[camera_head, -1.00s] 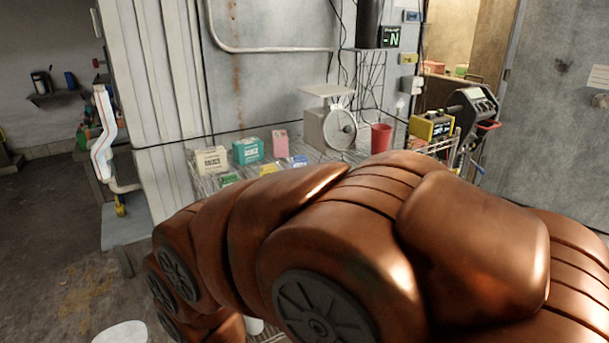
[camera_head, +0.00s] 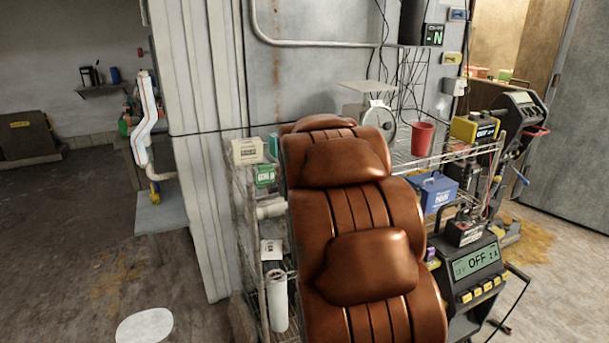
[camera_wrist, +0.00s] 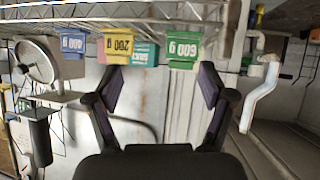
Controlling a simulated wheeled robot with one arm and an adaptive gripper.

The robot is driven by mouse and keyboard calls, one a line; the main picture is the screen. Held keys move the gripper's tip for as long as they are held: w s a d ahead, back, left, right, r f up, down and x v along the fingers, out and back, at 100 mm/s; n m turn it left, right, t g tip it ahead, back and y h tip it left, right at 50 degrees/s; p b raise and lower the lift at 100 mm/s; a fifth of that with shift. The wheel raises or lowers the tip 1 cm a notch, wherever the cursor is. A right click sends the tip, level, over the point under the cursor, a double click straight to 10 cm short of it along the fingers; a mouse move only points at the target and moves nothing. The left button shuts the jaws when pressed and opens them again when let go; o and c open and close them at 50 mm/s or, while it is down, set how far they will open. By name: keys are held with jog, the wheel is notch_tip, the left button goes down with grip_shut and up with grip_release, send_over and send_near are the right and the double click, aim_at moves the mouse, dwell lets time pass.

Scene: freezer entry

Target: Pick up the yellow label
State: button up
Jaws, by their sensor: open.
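The yellow label (camera_wrist: 118,45), which appears to read "200 g", hangs near the top of the wrist view, where the picture is upside down. It is between a blue label (camera_wrist: 74,42) and a green label (camera_wrist: 183,49). My gripper (camera_wrist: 158,85) is open and empty, its two dark fingers wide apart. The yellow label lies beyond the fingers, toward the left finger, and appears apart from them. In the head view my brown arm hides the yellow label and the gripper; the green label (camera_head: 265,176) shows just left of the arm.
The wire shelf (camera_head: 405,162) also holds a cream box (camera_head: 247,151), a teal box (camera_head: 273,143), a scale (camera_head: 378,116) and a red cup (camera_head: 422,138). A blue box (camera_head: 437,190) and a meter reading OFF (camera_head: 476,262) stand right of my arm. Open floor (camera_head: 70,220) lies left.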

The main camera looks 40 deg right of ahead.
jog(key=shift+w+d+f+n+t+y+b, duration=0.1)
jog(key=shift+w+d+n+t+b, duration=0.2)
jog(key=shift+w+d+t, duration=1.6)
jog(key=shift+w+d+f+n+t+y+b, duration=0.1)
jog(key=shift+w+d+t+b, duration=0.35)
jog(key=shift+d, duration=2.8)
jog(key=shift+w+d+f+n+t+y+b, duration=0.1)
jog(key=shift+w+d+n+t+b, duration=0.15)
jog(key=shift+w+d+t, duration=1.65)
jog(key=shift+w+d+f+g+p, duration=0.2)
jog(key=shift+w+d+g, duration=0.2)
jog(key=shift+d, duration=0.35)
jog(key=shift+w+d+f+g+p, duration=0.1)
jog(key=shift+w+d+g+p, duration=0.15)
jog(key=shift+w+d, duration=0.75)
jog(key=shift+w, duration=0.15)
jog(key=c, duration=1.1)
